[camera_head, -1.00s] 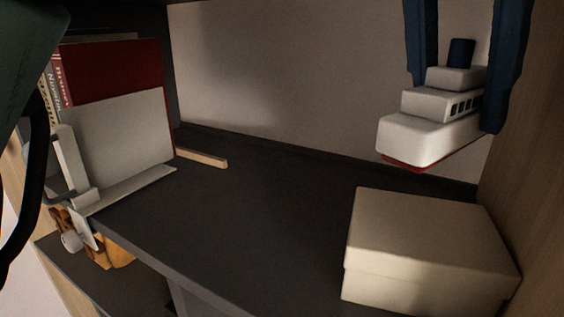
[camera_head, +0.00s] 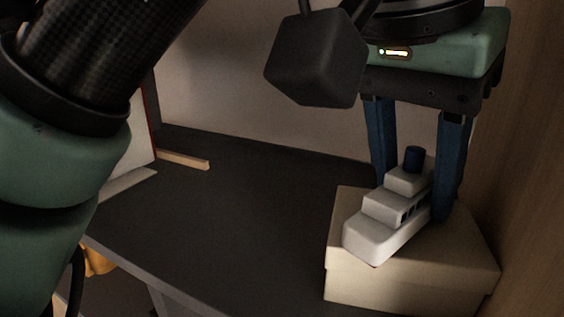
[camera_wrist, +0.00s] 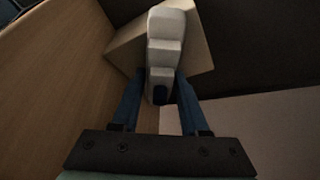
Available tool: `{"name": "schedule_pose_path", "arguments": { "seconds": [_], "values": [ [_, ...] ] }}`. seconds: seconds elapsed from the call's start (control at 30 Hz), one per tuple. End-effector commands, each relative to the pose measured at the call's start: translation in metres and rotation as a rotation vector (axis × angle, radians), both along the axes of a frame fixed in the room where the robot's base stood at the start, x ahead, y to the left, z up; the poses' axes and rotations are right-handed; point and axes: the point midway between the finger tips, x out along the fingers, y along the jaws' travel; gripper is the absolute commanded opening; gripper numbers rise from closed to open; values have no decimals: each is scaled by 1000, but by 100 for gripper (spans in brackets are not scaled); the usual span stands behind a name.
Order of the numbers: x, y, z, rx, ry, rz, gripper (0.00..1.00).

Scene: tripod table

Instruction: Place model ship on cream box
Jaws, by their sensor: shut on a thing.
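The white model ship (camera_head: 382,221), with a blue funnel, is upright at the cream box (camera_head: 358,281), over its lid. Its hull appears at or just above the lid; I cannot tell whether it touches. My gripper (camera_head: 412,200) points down with its blue fingers on either side of the ship, shut on it. In the wrist view the ship (camera_wrist: 165,45) lies between the fingers (camera_wrist: 160,85), with the cream box (camera_wrist: 196,52) behind it. The ship's bow reaches toward the box's front left edge.
The dark shelf (camera_head: 220,220) is clear left of the box. A wooden side wall (camera_head: 520,160) stands close on the right. A small wooden strip (camera_head: 183,160) lies at the back. A white bookend (camera_head: 125,186) is partly hidden behind my arm.

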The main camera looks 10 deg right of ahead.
Motion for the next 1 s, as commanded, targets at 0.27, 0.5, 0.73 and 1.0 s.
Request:
{"name": "schedule_pose_path", "arguments": {
  "seconds": [0.27,0.5,0.73,1.0],
  "values": [
    [0,0,-2,0,0,0,74],
    [0,0,0,0,0,0,74],
    [-3,6,16,1,-3,4,74],
    [-11,18,52,1,-4,4,74]
  ]
}}
